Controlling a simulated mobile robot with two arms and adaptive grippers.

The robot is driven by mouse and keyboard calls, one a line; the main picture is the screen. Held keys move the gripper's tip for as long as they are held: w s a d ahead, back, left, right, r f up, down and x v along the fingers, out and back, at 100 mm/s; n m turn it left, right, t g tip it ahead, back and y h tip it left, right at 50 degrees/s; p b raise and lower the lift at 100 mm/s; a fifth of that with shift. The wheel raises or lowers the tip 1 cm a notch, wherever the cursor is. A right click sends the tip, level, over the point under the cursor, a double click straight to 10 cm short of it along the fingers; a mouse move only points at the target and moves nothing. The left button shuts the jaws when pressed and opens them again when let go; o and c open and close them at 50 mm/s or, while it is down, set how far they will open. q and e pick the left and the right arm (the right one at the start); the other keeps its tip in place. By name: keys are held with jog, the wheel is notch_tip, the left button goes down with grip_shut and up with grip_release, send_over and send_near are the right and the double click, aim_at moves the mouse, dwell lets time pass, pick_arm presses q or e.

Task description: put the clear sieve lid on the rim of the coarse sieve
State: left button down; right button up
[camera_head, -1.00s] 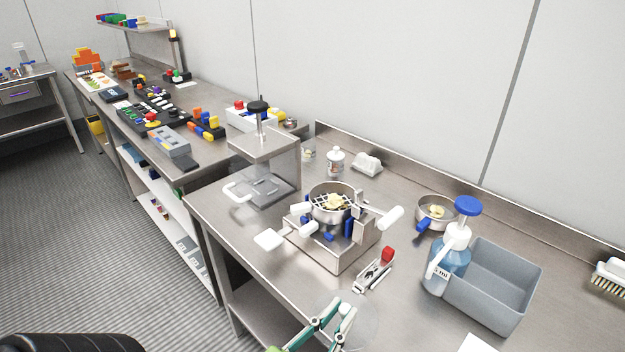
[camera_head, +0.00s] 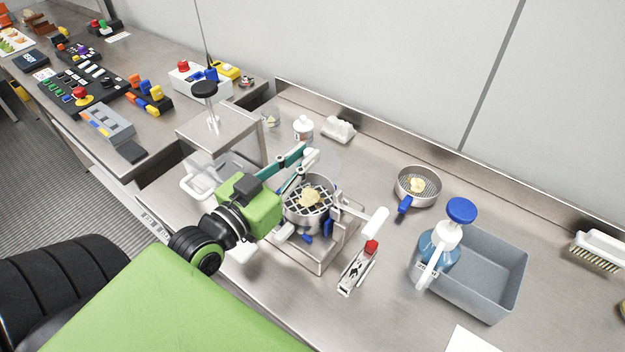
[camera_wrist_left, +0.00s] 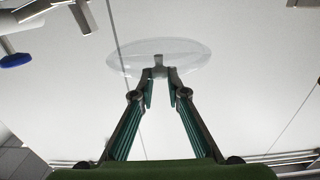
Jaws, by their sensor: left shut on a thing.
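The clear sieve lid (camera_wrist_left: 190,50) is a transparent round disc with a small knob, seen in the left wrist view. My left gripper (camera_wrist_left: 159,74) is shut on that knob. In the head view my left gripper (camera_head: 312,158) is at the far left side of the coarse sieve, above it; the lid is too faint there to place exactly. The coarse sieve (camera_head: 289,217) is a round metal pan with a wide grid, sitting in a metal stand (camera_head: 318,258). A pale yellow lump (camera_head: 310,196) lies on its grid. My right gripper is not in view.
White-handled parts (camera_head: 375,222) stick out right of the stand. A red-tipped metal tool (camera_head: 358,268) lies in front. A clear-walled press (camera_head: 212,140) stands left.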

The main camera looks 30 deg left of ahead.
pick_arm(q)
jog(key=f, duration=0.3)
jog(key=shift+s+a+f, duration=0.15)
jog(key=shift+s, duration=0.2)
jog(key=shift+s+f, duration=0.15)
jog(key=shift+f, duration=0.55)
jog(key=f, duration=0.2)
jog(key=shift+w+f, duration=0.2)
jog(key=shift+f, duration=0.5)
jog(key=c, duration=2)
grip_release()
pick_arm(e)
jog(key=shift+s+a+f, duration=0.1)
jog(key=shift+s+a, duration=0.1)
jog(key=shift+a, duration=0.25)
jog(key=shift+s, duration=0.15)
pick_arm(q)
jog(key=shift+s, duration=0.15)
